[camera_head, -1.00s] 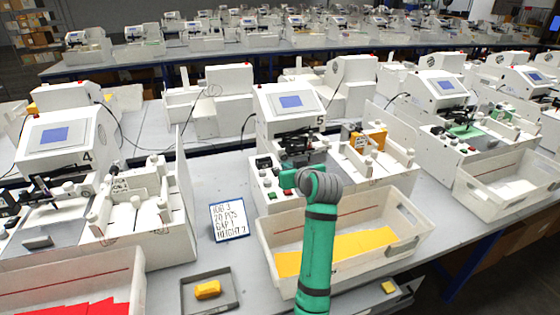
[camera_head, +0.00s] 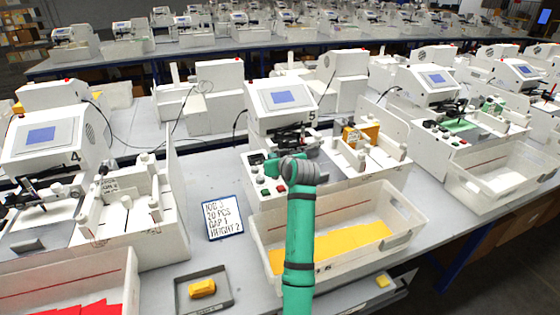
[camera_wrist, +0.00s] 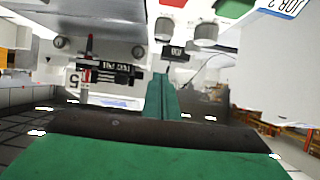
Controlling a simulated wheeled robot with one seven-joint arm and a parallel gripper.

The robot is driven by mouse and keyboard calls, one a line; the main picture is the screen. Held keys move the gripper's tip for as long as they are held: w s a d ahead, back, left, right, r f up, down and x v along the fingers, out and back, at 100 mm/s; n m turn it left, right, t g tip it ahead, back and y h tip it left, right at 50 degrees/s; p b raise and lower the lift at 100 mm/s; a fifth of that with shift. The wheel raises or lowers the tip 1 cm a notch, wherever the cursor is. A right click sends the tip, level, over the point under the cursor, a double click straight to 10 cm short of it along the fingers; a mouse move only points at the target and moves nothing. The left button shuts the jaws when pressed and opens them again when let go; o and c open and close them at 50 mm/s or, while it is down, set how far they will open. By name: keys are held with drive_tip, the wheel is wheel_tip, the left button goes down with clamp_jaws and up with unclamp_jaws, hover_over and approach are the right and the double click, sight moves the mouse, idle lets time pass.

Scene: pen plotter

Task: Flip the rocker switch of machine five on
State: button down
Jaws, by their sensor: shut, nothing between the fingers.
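Machine five (camera_head: 280,97) stands mid-picture in the head view, marked with a 5. Its front panel carries a green button (camera_head: 265,192), a red button (camera_head: 281,189) and several knobs. My gripper (camera_head: 271,166) is over the back of this panel, shut and empty. In the wrist view its green fingers (camera_wrist: 161,80) point at a small black block with a white label (camera_wrist: 174,52), beside two grey knobs. I cannot tell whether this block is the rocker switch or whether the fingertips touch it. The rocker's position cannot be read.
A bin with yellow sheets (camera_head: 419,222) stands before machine five. A job card (camera_head: 222,217) and a tray with a yellow block (camera_head: 203,288) lie left of it. Machine four (camera_head: 45,138) is at the left, and another machine (camera_head: 432,82) at the right.

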drive_tip(key=x, duration=0.3)
drive_tip(key=shift+s+d+f, duration=0.1)
drive_tip(key=shift+s+f, duration=0.1)
drive_tip(key=shift+f, duration=0.4)
drive_tip(key=shift+s+d+f, duration=0.15)
drive_tip(key=shift+s+f, duration=0.05)
drive_tip(key=shift+f, duration=0.4)
drive_tip(key=shift+d+f, duration=0.1)
drive_tip(key=shift+f, duration=0.55)
